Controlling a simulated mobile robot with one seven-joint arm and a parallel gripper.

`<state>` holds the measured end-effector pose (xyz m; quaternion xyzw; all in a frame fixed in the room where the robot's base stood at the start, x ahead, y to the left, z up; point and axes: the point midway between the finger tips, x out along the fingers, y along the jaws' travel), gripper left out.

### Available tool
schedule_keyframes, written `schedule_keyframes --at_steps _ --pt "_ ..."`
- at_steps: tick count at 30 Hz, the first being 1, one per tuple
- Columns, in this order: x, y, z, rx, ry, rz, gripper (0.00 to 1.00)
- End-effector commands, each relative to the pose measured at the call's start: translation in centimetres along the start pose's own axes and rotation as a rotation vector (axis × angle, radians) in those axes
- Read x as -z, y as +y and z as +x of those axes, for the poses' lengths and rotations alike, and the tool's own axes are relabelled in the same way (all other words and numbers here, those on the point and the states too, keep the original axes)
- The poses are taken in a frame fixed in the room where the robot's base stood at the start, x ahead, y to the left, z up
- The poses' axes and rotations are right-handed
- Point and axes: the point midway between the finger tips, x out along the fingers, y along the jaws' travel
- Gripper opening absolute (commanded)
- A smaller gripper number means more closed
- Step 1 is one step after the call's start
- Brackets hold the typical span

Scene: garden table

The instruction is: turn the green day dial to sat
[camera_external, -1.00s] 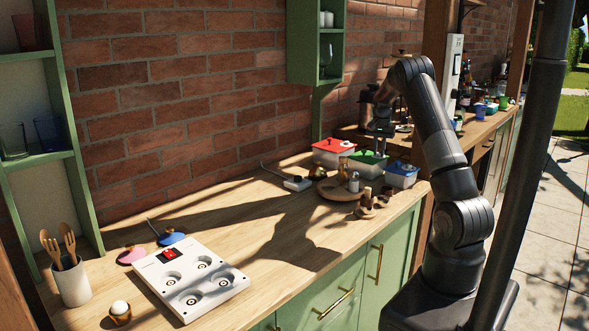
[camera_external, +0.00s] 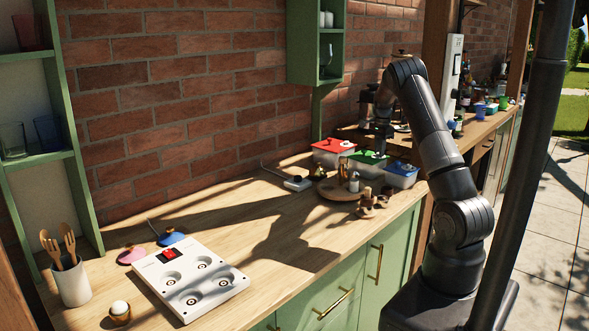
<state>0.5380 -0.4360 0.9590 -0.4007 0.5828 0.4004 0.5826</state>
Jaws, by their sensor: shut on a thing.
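A box with a green lid (camera_external: 364,158) stands between a red-lidded box and a blue-lidded box at the back of the wooden counter. The green day dial is on its lid; the dial's markings are too small to read, so its setting cannot be told. My gripper (camera_external: 381,150) reaches down over the green lid from above, with its fingers shut on the green dial. The fingers and the arm hide most of the dial.
The red-lidded box (camera_external: 333,150) is close on the left and the blue-lidded box (camera_external: 402,175) close on the right. A round wooden board (camera_external: 335,191) with small items lies in front. A white panel (camera_external: 190,283) sits at the front left. The middle counter is clear.

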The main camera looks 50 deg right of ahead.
Motion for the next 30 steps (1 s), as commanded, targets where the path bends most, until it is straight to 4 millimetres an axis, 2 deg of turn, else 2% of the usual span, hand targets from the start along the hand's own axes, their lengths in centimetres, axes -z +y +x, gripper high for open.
schedule_keyframes --at_steps 15,16,21,24,30 --pt "-0.02 0.01 0.01 0.0 -0.001 0.021 0.0" --pt "-0.02 0.01 0.01 0.0 -0.001 0.021 0.18" --pt "-0.01 0.01 0.01 0.0 -0.001 0.021 0.32" --pt "-0.01 0.01 0.01 0.0 -0.001 0.021 0.4" --pt "-0.01 0.01 -0.01 0.0 -0.001 0.021 0.4"
